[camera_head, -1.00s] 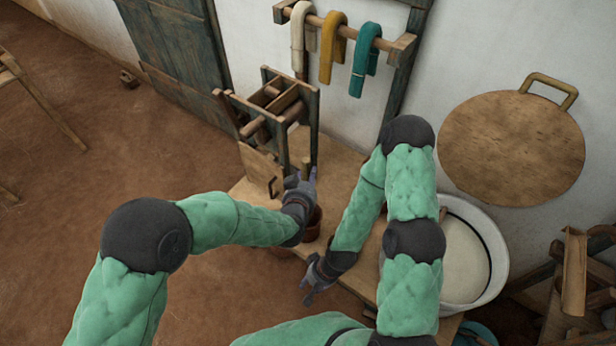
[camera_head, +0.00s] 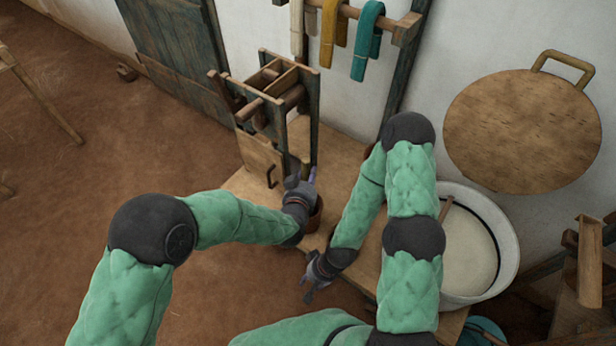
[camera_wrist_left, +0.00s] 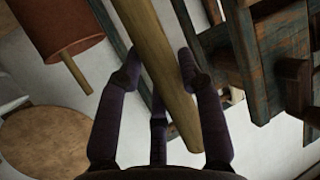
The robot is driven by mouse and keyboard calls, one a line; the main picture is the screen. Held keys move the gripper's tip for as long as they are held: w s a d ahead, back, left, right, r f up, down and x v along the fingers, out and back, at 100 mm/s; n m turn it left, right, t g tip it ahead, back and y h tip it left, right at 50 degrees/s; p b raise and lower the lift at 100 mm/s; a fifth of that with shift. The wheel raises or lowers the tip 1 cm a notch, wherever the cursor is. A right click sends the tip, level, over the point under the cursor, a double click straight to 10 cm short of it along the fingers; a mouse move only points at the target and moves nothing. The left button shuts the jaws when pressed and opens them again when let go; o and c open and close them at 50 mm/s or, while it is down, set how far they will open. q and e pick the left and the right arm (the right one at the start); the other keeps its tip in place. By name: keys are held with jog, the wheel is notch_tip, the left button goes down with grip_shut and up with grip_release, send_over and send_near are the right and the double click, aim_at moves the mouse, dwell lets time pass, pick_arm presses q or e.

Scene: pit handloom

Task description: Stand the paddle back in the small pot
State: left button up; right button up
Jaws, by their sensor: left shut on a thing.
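My left gripper (camera_head: 305,186) is shut on the paddle, whose pale wooden end (camera_head: 306,164) shows just above the fingers. In the left wrist view the paddle (camera_wrist_left: 158,58) is a long wooden bar between the dark fingers (camera_wrist_left: 163,85). The small reddish-brown pot (camera_head: 315,217) stands on the bench beside and partly behind the left gripper and wrist. It also shows in the left wrist view (camera_wrist_left: 60,28), apart from the paddle. A wooden stick (camera_wrist_left: 75,72) shows past its rim; I cannot tell whether it stands in the pot. My right gripper (camera_head: 312,280) is low near the bench's front edge.
A wooden frame with rollers (camera_head: 275,100) stands behind the left gripper. A white tub (camera_head: 508,250) stands on the bench (camera_head: 243,186) at the right. A round board (camera_head: 520,130) and a rail with coloured hanks (camera_head: 366,45) are at the wall.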

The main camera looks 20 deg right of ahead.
pick_arm(q)
jog(key=shift+f, duration=0.2)
jog(key=o, duration=1.2)
jog(key=shift+o, duration=0.2)
jog(key=v, duration=1.2)
